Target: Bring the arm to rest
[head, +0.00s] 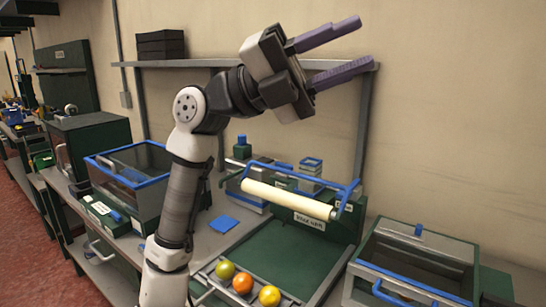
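My gripper (340,51) is raised high above the bench, in front of the wall and shelf. Its two purple fingers point to the right and stand apart with nothing between them. My arm rises from the lower left of the picture and bends at the elbow towards the right.
A green station (290,262) with a cream roller (288,199) stands below the gripper. A clear-lidded bin (415,262) is at right, and a blue-rimmed clear box (140,165) is at left. A shelf (190,63) runs along the wall behind the gripper.

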